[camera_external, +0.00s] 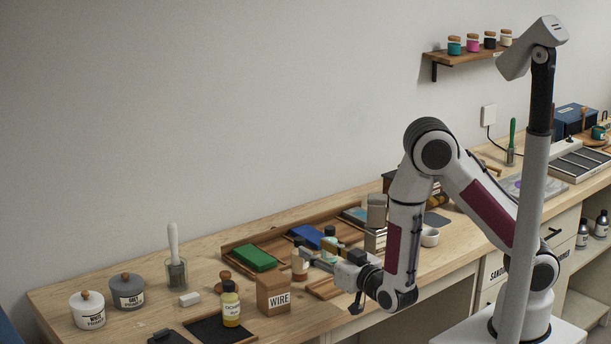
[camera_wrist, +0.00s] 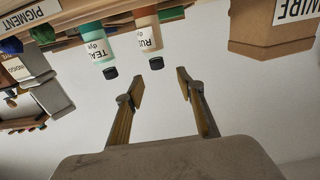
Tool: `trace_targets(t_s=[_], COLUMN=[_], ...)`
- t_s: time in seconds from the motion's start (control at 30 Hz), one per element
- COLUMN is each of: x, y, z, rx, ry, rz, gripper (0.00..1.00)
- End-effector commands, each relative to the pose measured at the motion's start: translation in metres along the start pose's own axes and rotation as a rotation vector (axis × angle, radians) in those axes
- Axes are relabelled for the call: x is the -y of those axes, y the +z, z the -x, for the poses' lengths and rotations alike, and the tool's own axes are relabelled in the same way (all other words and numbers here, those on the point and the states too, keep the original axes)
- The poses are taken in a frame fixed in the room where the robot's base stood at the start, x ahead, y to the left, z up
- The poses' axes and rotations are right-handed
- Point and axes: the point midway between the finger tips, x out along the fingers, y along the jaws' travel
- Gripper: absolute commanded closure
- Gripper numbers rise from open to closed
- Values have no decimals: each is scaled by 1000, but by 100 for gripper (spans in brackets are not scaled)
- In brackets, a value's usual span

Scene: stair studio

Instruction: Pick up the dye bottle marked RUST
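The RUST dye bottle (camera_wrist: 149,34) has an orange-brown body, a label reading RUST and a black cap. It appears upside down in the wrist view, ahead of my gripper (camera_wrist: 160,86). The two fingers are apart with nothing between them, and the bottle is beyond their tips.
A brown WIRE box (camera_external: 273,294) stands close in front of the RUST bottle. A yellow ochre bottle (camera_external: 231,307) stands left of the box. Behind is a wooden tray (camera_external: 233,247) with green (camera_external: 255,257) and blue (camera_external: 307,236) blocks. Lidded jars (camera_external: 127,291) stand at far left.

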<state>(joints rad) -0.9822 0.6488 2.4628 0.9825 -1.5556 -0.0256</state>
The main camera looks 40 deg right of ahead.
Motion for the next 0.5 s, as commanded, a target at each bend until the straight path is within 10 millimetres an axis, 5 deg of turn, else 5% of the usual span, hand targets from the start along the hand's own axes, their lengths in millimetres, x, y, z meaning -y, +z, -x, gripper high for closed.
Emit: trace_targets(t_s=[0.5], x=[-1], y=[1], z=[-19], rx=[1], ry=[2], rz=[-1], gripper=[62])
